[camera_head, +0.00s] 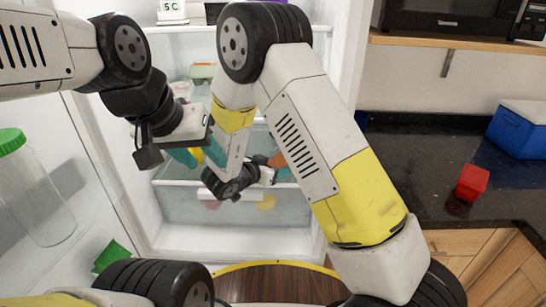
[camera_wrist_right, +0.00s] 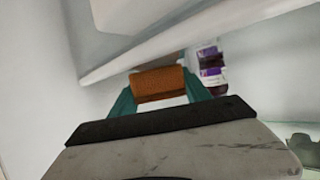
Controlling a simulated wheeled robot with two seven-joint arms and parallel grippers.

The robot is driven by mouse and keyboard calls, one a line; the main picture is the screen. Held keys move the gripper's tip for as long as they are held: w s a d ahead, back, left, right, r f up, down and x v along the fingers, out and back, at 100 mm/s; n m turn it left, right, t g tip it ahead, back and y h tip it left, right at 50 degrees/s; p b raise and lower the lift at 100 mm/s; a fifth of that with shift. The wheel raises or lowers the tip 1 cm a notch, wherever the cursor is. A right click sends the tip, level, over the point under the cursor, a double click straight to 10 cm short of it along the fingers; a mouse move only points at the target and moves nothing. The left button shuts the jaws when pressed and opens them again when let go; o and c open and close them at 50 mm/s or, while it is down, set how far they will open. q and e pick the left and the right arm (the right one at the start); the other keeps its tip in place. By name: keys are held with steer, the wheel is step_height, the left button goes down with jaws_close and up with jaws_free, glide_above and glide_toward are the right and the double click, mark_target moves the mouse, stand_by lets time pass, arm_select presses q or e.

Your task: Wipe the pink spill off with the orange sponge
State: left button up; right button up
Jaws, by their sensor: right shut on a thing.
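The orange sponge (camera_wrist_right: 158,82) is held between the teal fingers of my right gripper (camera_wrist_right: 160,98) in the right wrist view. In the head view, my right gripper (camera_head: 279,166) is inside the open fridge, and a small part of the sponge (camera_head: 277,160) shows at its fingers. My left gripper (camera_head: 198,154) is at the left of the fridge opening, its teal fingers apart, with something yellow showing between or behind them. I cannot make out the pink spill in either view; my arms hide much of the fridge interior.
The fridge has a shelf edge (camera_wrist_right: 150,42) close above the sponge and a bottle with a purple label (camera_wrist_right: 211,68) beside it. Clear drawers (camera_head: 180,206) sit below. The dark counter (camera_head: 420,150) at right holds a red container (camera_head: 472,182) and a blue box (camera_head: 520,130).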

steer(key=shift+s+a+f, duration=0.1)
steer(key=shift+s+f, duration=0.05)
steer(key=shift+s, duration=0.05)
